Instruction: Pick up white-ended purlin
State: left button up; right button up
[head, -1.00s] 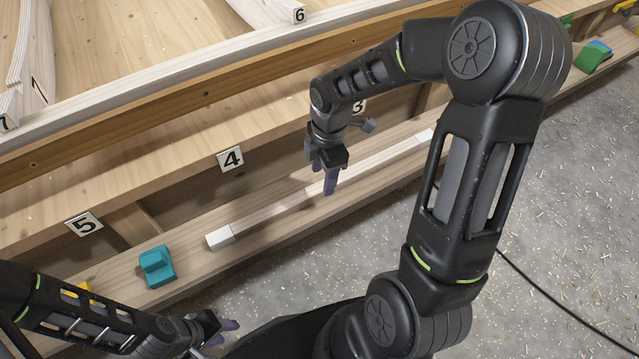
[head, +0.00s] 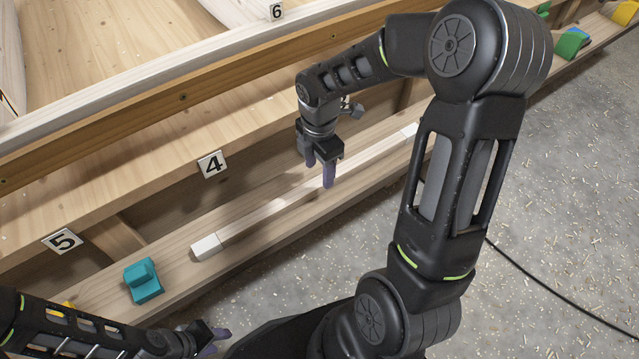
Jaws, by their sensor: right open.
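The white-ended purlin (head: 268,208) is a long pale wooden bar with white ends. It lies along the lower wooden shelf in the head view, its near white end at left and its far white end near the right arm. My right gripper (head: 319,176) is open, with its purple fingers pointing down just over the middle of the purlin. I cannot tell whether the fingers touch it. Nothing is held in it. My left gripper (head: 218,340) is low at the bottom edge, away from the purlin, partly hidden, and its opening is unclear.
A teal block (head: 143,281) sits on the lower shelf (head: 172,268) left of the purlin. Number plates 4 (head: 212,164) and 5 (head: 62,241) mark the upper ledge. Green and blue pieces (head: 571,43) lie at far right. A black cable (head: 560,295) crosses the floor.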

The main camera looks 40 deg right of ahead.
aim_at(320, 181)
jog(key=shift+w+d+f+b, duration=0.1)
jog(key=shift+f+b, duration=0.35)
jog(key=shift+f, duration=0.9)
jog(key=shift+w+f+b, duration=0.1)
jog(key=shift+f+b, duration=0.35)
jog(key=shift+f, duration=0.85)
jog(key=shift+c, duration=0.5)
grip_shut()
